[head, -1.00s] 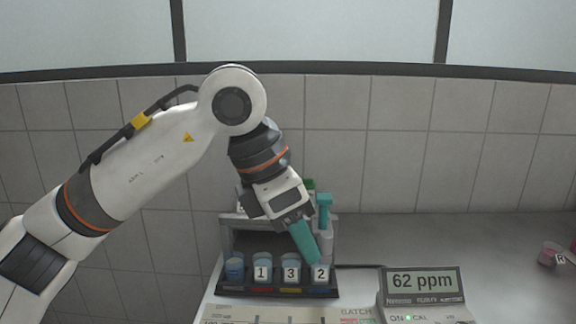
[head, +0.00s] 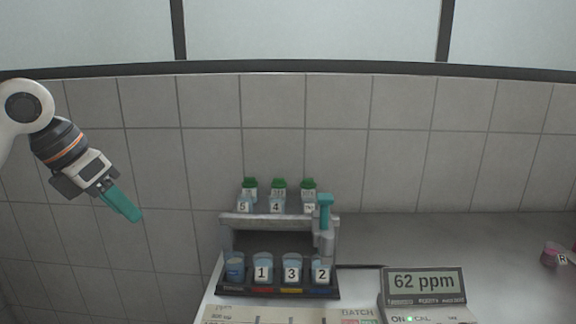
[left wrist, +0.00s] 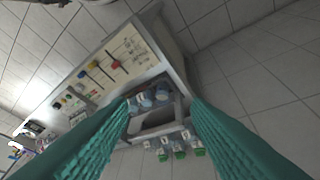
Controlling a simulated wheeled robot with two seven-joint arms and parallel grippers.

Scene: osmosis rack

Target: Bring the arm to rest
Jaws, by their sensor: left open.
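My left gripper (head: 122,204) is at the left of the head view, in front of the tiled wall, well left of the rack and apart from everything. Its teal fingers also show in the left wrist view (left wrist: 160,135), spread wide with nothing between them. The rack (head: 277,221) stands on the bench, with cups labelled 1 (head: 262,273), 3 (head: 292,273) and 2 (head: 321,274) and an unlabelled blue cup (head: 235,270) in its front row. Several green-capped bottles (head: 278,190) stand on its upper level.
A meter (head: 424,287) reads 62 ppm. A pink cup marked R (head: 551,255) stands at the far right. A batch board (head: 290,314) lies in front. The bench between meter and wall is clear.

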